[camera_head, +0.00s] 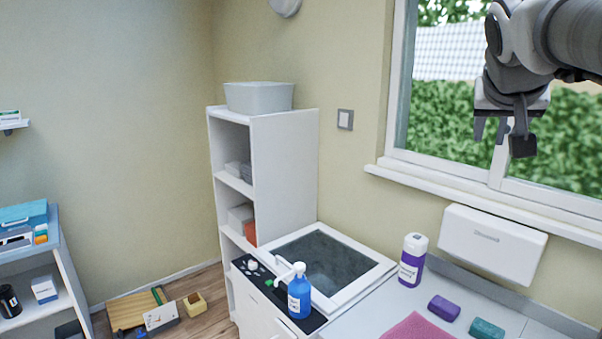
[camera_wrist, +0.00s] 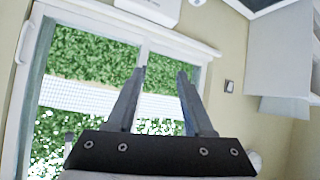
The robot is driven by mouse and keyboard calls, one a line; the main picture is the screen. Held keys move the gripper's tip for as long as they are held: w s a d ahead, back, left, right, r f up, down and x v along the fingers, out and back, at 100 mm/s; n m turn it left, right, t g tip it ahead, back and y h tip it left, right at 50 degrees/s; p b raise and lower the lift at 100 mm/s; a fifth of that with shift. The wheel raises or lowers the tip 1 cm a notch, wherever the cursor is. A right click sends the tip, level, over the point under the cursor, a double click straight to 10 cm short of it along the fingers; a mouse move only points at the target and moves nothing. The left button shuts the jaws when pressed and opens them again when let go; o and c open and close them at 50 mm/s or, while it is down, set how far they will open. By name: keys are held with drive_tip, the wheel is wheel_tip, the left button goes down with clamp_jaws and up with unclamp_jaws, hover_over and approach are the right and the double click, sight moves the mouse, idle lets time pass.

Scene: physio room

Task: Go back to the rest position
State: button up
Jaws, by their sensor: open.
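My gripper (camera_head: 503,130) hangs at the upper right in the head view, in front of the window and above the counter. It is open and nothing is between its fingers. In the wrist view my gripper (camera_wrist: 160,72) shows two separated fingers, with the window (camera_wrist: 85,55) behind them and the picture turned upside down. The gripper touches nothing in either view.
A blue bottle (camera_head: 299,293) stands by the sink (camera_head: 385,268). A white shelf (camera_head: 283,175) stands left; a wall dispenser (camera_head: 492,240) is right.

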drive_tip(key=s+a+f+n+g+y, duration=0.1)
drive_tip(key=s+a+f+n+y, duration=0.1)
drive_tip(key=s+a+f, duration=0.7)
drive_tip(key=s+a+f+n+g+y, duration=0.2)
drive_tip(key=s+a+f, duration=0.6)
drive_tip(key=f, duration=0.8)
drive_tip(key=shift+s+a+f+n+g+y, duration=0.35)
drive_tip(key=shift+s+n+y, duration=0.35)
drive_tip(key=shift+y, duration=0.3)
drive_tip(key=shift+c, duration=0.3)
